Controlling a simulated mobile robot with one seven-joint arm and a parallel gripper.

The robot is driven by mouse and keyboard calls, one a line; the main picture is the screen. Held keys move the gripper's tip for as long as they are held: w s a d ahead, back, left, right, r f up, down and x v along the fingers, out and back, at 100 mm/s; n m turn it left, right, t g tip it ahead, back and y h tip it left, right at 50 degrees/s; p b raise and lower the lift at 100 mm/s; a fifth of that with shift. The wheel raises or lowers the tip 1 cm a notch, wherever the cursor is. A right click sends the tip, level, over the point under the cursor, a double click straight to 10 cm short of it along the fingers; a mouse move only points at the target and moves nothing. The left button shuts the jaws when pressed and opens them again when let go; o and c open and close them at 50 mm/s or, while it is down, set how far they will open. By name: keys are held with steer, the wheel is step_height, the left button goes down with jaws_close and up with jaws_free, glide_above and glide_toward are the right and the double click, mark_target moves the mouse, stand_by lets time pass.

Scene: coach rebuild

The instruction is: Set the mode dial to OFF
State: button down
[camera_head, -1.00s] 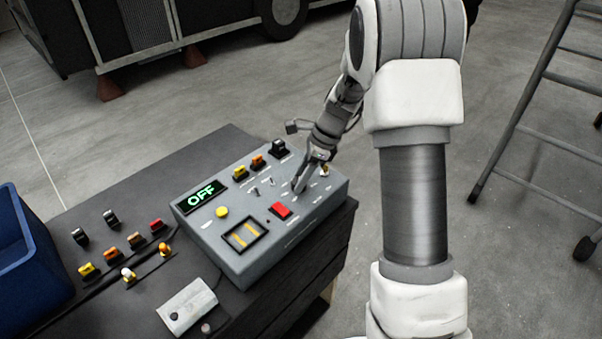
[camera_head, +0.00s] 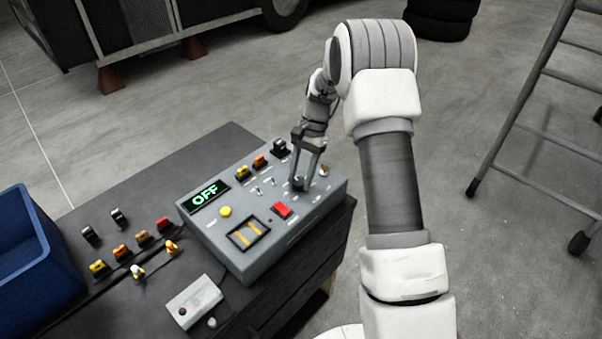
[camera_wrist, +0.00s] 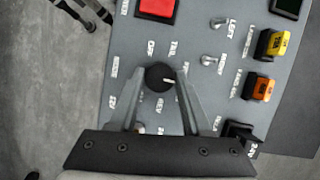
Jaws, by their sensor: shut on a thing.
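The grey control box (camera_head: 290,225) stands on a dark table, and its green display (camera_head: 206,194) reads OFF. The mode dial (camera_wrist: 159,77) is a round black knob with a short white mark toward the right in the wrist view. Printed labels, one of them OFF, ring it. My gripper (camera_head: 298,184) points down onto the box top. In the wrist view my gripper (camera_wrist: 162,79) has a finger on each side of the dial and is shut on it.
A red switch (camera_head: 281,209), small toggles and yellow, orange and black plugs (camera_head: 260,161) sit close around the dial. A blue bin (camera_head: 38,265), loose plugs and a white box (camera_head: 194,302) are at the left. A ladder (camera_head: 520,120) stands right.

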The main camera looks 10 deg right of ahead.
steer(key=n+h, duration=0.1)
steer(key=n, duration=0.2)
steer(key=n+g+h, duration=0.1)
steer(key=n, duration=0.2)
steer(key=shift+w+a+p, duration=0.1)
steer(key=shift+a+p, duration=0.05)
steer(key=shift+p, duration=0.2)
steer(key=n+h, duration=0.1)
steer(key=n, duration=0.2)
steer(key=n+h, duration=0.1)
steer(key=n, duration=0.2)
steer(key=shift+a+n+h, duration=0.2)
steer(key=shift+n+h, duration=0.1)
steer(key=shift+n, duration=0.1)
steer(key=n+h, duration=0.1)
steer(key=n, duration=0.2)
steer(key=n+t+h, duration=0.1)
steer(key=n, duration=0.2)
steer(key=shift+a, duration=0.15)
steer(key=n, duration=0.2)
steer(key=n+t, duration=0.1)
steer(key=n, duration=0.1)
steer(key=n+t+h, duration=0.1)
steer(key=n, duration=0.1)
steer(key=shift+s, duration=0.25)
steer(key=shift+f+n, duration=0.1)
steer(key=shift+n, duration=0.3)
steer(key=shift+c, duration=1.8)
jaws_free()
